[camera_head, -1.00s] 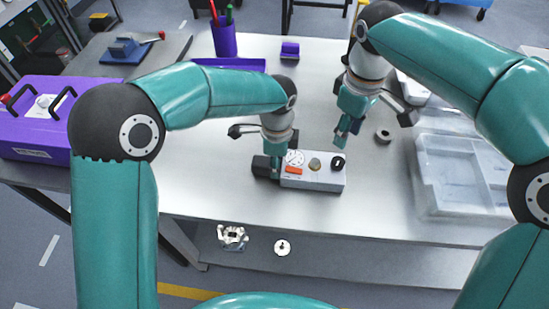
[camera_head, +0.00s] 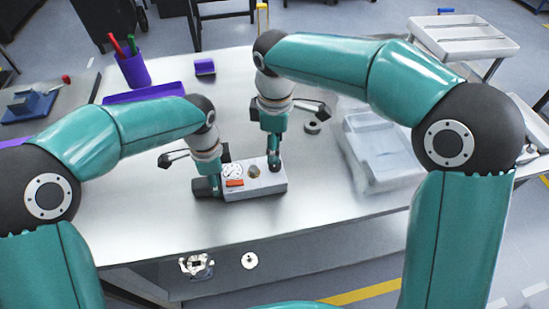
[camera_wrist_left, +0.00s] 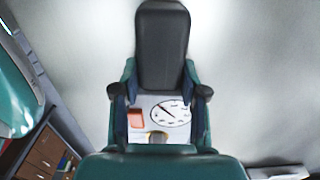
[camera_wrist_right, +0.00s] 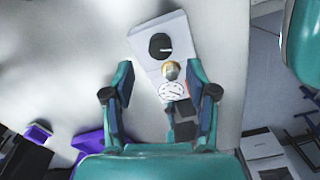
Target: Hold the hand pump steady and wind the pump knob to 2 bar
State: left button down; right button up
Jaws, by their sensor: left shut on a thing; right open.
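The hand pump (camera_head: 262,184) is a light grey box with a white dial (camera_head: 231,171), an orange label (camera_head: 234,183), a brass fitting (camera_head: 254,171) and a black grip (camera_head: 203,187) at its left end. It lies flat on the table. My left gripper (camera_head: 216,181) is shut on the black grip, which also shows in the left wrist view (camera_wrist_left: 162,45). My right gripper (camera_head: 273,157) is over the pump's right end, covering most of the knob there. The right wrist view shows the black round knob (camera_wrist_right: 160,45) ahead of its open fingers. The dial reading is too small to tell.
A purple pen cup (camera_head: 133,70), a purple tray (camera_head: 145,93) and a purple block (camera_head: 204,67) stand at the back left. The table in front is bare.

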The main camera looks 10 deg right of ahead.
aim_at(275, 166)
notch_tip(275, 166, down, 6)
jog(key=shift+r, duration=0.1)
grip_shut()
dwell(0.5)
